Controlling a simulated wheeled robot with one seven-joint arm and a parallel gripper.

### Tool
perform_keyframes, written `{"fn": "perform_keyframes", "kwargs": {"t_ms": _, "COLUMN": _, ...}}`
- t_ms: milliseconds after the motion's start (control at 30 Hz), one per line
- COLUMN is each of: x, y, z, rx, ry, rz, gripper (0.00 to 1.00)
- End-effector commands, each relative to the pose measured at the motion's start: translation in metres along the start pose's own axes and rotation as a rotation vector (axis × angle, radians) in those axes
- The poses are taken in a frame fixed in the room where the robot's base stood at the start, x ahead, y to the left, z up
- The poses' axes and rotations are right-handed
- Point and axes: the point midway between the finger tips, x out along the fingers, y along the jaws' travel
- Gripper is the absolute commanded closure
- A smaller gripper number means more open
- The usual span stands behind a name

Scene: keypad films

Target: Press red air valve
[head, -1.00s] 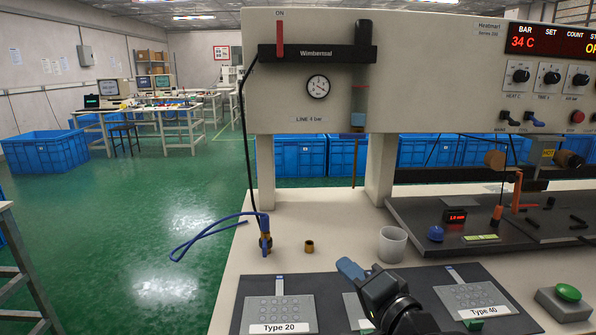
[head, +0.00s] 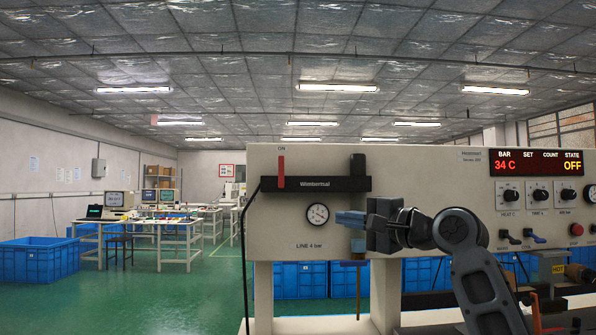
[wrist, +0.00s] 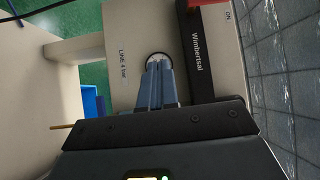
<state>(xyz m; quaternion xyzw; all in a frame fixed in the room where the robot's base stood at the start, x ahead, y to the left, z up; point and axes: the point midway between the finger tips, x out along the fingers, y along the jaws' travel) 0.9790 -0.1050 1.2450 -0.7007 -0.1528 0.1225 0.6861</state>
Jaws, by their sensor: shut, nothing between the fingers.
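The red air valve (head: 281,171) is a slim upright red lever marked ON, at the upper left of the cream machine panel, on a black bar labelled Wimbersal (head: 325,184). Part of the red lever also shows at the top edge of the wrist view (wrist: 204,3). My gripper (head: 338,218) has blue fingers that are shut and empty. It is in front of the panel, below and right of the red valve, beside the round gauge (head: 317,213). In the wrist view the fingers (wrist: 157,64) point at the gauge and cover part of it. I cannot tell whether they touch the panel.
A red display (head: 537,162) reads 34 C and OFF, above several black knobs and a red button (head: 576,230) at the right. A dark hose (head: 245,250) hangs at the panel's left edge. Blue crates (head: 300,280) stand behind the bench.

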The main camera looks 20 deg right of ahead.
Motion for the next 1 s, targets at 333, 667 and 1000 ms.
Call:
{"fn": "perform_keyframes", "kwargs": {"t_ms": 333, "x": -0.005, "y": -0.095, "z": -0.010, "rx": 0.024, "ry": -0.069, "rz": 0.027, "gripper": 1.00}}
{"fn": "perform_keyframes", "kwargs": {"t_ms": 667, "x": -0.008, "y": -0.112, "z": -0.010, "rx": 0.031, "ry": -0.083, "rz": 0.038, "gripper": 1.00}}
{"fn": "perform_keyframes", "kwargs": {"t_ms": 1000, "x": 0.000, "y": -0.111, "z": -0.009, "rx": 0.031, "ry": -0.084, "rz": 0.039, "gripper": 1.00}}
